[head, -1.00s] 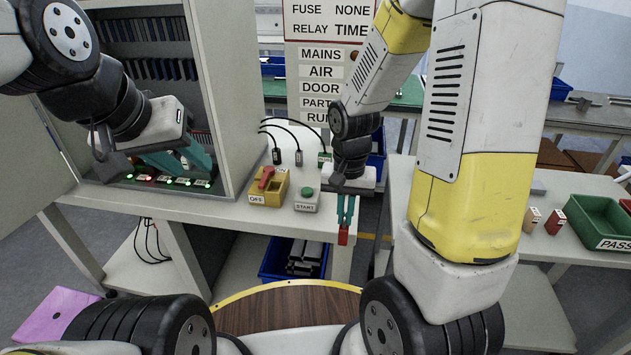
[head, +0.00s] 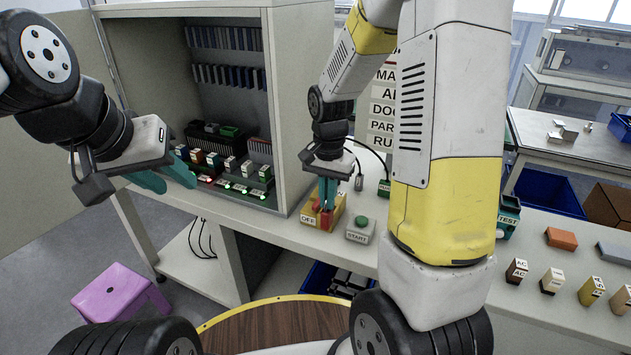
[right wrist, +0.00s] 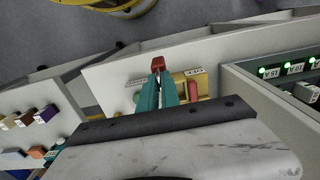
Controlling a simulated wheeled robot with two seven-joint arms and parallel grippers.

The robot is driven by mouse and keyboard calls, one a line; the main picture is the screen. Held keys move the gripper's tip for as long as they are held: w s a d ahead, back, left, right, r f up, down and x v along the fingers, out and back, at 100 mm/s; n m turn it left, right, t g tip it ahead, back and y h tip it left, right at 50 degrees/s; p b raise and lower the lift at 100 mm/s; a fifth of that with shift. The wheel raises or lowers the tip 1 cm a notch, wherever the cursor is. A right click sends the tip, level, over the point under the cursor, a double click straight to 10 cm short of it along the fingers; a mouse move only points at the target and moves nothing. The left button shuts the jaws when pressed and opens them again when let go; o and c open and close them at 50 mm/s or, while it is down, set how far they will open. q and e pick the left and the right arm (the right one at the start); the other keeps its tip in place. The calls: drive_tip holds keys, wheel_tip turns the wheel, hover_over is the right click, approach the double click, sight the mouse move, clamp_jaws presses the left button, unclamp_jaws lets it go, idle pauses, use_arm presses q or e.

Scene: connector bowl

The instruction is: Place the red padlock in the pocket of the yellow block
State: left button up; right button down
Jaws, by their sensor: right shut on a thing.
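The yellow block (head: 337,214) with an OFF label and a red switch handle (head: 315,206) sits on the bench just outside the cabinet. It also shows in the right wrist view (right wrist: 179,77). My right gripper (head: 327,207) points down over the block, its teal fingers shut on the red padlock (head: 326,219). In the right wrist view the padlock (right wrist: 158,63) sticks out past the fingertips. The fingers hide the pocket, so I cannot tell whether the padlock is inside it. My left gripper (head: 164,181) is open and empty at the cabinet's front left.
A START button box (head: 360,230) stands right of the block. The cabinet wall (head: 308,110) rises behind and left of it. Lit modules (head: 235,187) line the cabinet floor. A side table at right holds several small labelled blocks (head: 551,281). A purple stool (head: 118,293) stands at lower left.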

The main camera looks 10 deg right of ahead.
drive_tip(key=shift+w+d+f, duration=0.4)
drive_tip(key=shift+w+f, duration=0.3)
drive_tip(key=shift+w, duration=0.75)
drive_tip(key=shift+w+d+f, duration=0.4)
drive_tip(key=shift+w+f, duration=0.35)
drive_tip(key=shift+w, duration=0.65)
drive_tip(key=shift+w+d+f, duration=0.4)
drive_tip(key=shift+w+f, duration=0.3)
drive_tip(key=shift+w, duration=0.75)
drive_tip(key=c, duration=1.6)
unclamp_jaws()
drive_tip(key=shift+f, duration=0.15)
